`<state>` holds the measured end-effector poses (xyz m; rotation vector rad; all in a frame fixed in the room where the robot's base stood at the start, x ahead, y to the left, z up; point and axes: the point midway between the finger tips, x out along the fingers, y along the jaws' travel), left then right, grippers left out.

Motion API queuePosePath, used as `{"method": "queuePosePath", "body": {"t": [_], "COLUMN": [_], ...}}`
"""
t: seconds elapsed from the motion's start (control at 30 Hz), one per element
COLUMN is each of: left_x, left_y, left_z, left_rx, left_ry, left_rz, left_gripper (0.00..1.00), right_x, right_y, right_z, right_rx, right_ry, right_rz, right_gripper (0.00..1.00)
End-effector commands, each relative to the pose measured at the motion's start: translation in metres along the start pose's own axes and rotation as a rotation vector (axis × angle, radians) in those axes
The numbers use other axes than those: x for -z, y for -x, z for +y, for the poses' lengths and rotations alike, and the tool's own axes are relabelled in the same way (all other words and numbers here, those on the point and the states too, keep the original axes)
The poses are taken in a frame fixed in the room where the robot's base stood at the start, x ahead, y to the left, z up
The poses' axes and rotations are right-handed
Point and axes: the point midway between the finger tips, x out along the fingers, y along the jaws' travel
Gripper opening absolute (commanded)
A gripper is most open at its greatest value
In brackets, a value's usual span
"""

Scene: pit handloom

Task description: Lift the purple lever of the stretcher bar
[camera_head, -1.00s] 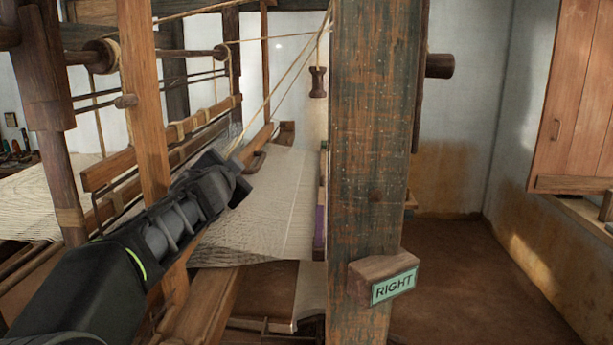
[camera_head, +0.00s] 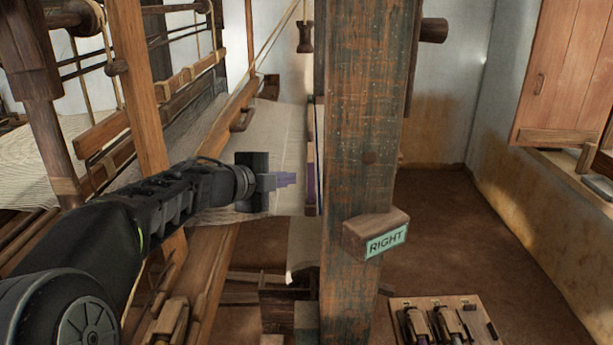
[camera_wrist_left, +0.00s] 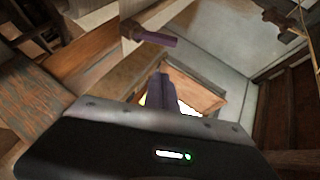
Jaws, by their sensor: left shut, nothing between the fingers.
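My left gripper (camera_head: 286,180) reaches in from the left over the woven cloth (camera_head: 262,207), pointing right toward the wooden post. Its narrow fingers are together and hold nothing. They also show shut in the left wrist view (camera_wrist_left: 162,90). A purple lever (camera_wrist_left: 156,38) with a brown, knob-like end lies ahead of and above the fingertips there, with a visible gap between them. In the head view a purple strip (camera_head: 311,187) shows at the cloth's right edge, beside the post; I cannot tell whether it is the same lever. My right gripper is not in view.
The thick wooden post (camera_head: 352,110) with the RIGHT sign (camera_head: 386,242) stands close to the right of my left gripper. Loom beams stand at the left. A tool tray (camera_head: 478,312) lies at the lower right. The floor beyond the post is clear.

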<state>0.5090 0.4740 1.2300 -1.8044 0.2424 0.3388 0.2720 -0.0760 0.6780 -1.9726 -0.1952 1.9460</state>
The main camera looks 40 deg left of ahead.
Motion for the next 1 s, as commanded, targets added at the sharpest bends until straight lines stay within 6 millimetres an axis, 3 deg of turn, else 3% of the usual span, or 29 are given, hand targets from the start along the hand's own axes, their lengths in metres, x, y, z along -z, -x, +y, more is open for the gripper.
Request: {"method": "queuePosePath", "body": {"t": [0.17, 0.57, 0.8, 1.0], "left_x": [0.000, -0.002, -0.025, -0.029], "left_y": [-0.022, -0.099, -0.119, -0.123], "left_z": [0.001, 0.001, 0.000, 0.000], "left_rx": [-0.002, -0.001, 0.000, 0.000], "left_ry": [0.004, 0.005, 0.003, 0.002], "left_rz": [0.002, 0.001, -0.001, 0.000], "left_gripper": [0.00, 0.00, 0.00, 0.00], "right_x": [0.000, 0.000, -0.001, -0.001], "right_y": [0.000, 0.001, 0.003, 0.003], "right_z": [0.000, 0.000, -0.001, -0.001], "right_rx": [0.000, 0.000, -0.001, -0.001], "right_ry": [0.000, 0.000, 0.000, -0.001], "right_rz": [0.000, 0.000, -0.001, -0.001], "right_gripper": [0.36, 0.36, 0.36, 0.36]}}
